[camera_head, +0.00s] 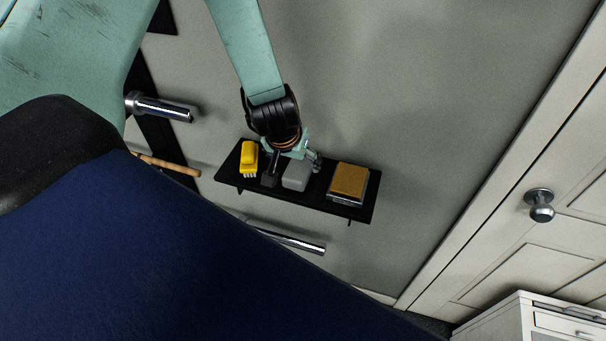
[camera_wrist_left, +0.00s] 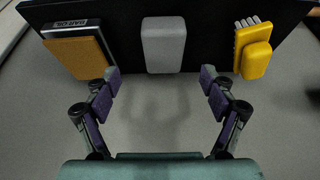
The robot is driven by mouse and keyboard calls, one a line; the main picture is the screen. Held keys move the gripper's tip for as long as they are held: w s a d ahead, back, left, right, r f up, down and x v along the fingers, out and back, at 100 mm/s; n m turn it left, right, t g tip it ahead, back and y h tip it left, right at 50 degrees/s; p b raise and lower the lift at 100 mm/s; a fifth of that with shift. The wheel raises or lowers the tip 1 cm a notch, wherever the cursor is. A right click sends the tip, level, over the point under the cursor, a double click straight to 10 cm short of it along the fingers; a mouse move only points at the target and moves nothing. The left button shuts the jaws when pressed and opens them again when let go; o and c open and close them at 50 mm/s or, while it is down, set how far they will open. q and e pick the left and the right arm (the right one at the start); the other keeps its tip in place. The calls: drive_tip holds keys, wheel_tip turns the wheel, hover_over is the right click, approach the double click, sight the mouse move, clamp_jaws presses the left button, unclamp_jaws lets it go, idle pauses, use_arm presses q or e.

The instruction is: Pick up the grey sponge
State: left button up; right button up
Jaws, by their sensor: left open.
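The grey sponge (camera_head: 297,175) lies on a small black wall shelf (camera_head: 312,203), between a yellow brush and a tan-topped box. In the left wrist view the sponge (camera_wrist_left: 164,45) is a pale grey block at top centre, ahead of the fingers and midway between their lines. My left gripper (camera_head: 292,165) is at the shelf, close to the sponge. In the left wrist view my left gripper (camera_wrist_left: 159,82) is open, one finger on each side, with nothing between the fingertips. The fingertips appear just short of the sponge. My right gripper is not in view.
The yellow brush (camera_head: 249,158) shares the shelf, as does the tan-topped box (camera_head: 348,183), whose side reads "BAR OIL" in the left wrist view. A large dark blue padded surface (camera_head: 180,250) fills the lower left. Metal pegs (camera_head: 160,107) stick out nearby. A white door is at right.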

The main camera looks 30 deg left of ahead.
sight(298, 169)
use_arm(q)
drive_tip(key=x, duration=0.2)
drive_tip(key=b+x, duration=0.1)
drive_tip(key=x, duration=0.4)
drive_tip(key=shift+w+a+r, duration=0.15)
drive_tip(key=shift+w+a, duration=0.1)
drive_tip(key=shift+a, duration=0.1)
drive_tip(key=shift+w+d+f, duration=0.1)
drive_tip(key=shift+w+f, duration=0.05)
drive_tip(key=shift+f, duration=0.15)
drive_tip(key=shift+w+a+f, duration=0.1)
drive_tip(key=shift+a+f, duration=0.05)
drive_tip(key=shift+a, duration=0.1)
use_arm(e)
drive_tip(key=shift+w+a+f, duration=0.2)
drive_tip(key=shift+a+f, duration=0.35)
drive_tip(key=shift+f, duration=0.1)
use_arm(q)
drive_tip(key=shift+d, duration=0.25)
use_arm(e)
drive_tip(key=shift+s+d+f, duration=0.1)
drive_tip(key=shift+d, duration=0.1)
use_arm(q)
drive_tip(key=shift+a+f, duration=0.2)
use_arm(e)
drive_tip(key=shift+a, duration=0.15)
